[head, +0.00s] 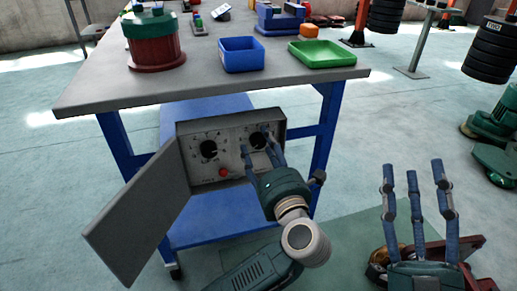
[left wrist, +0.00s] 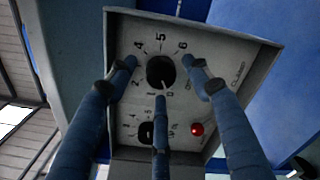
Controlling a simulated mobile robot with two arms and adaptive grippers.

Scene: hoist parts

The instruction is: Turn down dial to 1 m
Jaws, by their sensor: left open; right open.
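A grey control box (head: 236,165) with its door (head: 135,215) swung open sits under the table. In the head view, the upper right black dial (head: 257,141) is at my left gripper's (head: 257,146) fingertips. In the left wrist view, this dial (left wrist: 161,71) lies between the three spread fingers, with numbers such as 4, 5 and 6 around it. A pale mark on the dial points down, towards the lower finger. The fingers are open around the knob; contact cannot be told. My right gripper (head: 412,170) is open and empty, away at the right.
A second black dial (head: 208,149) and a red button (head: 223,172) are on the same panel. The table (head: 205,92) above holds a red-green drum (head: 154,42), a blue bin (head: 240,55) and a green tray (head: 322,54). Red and green machinery stands on the floor at lower right.

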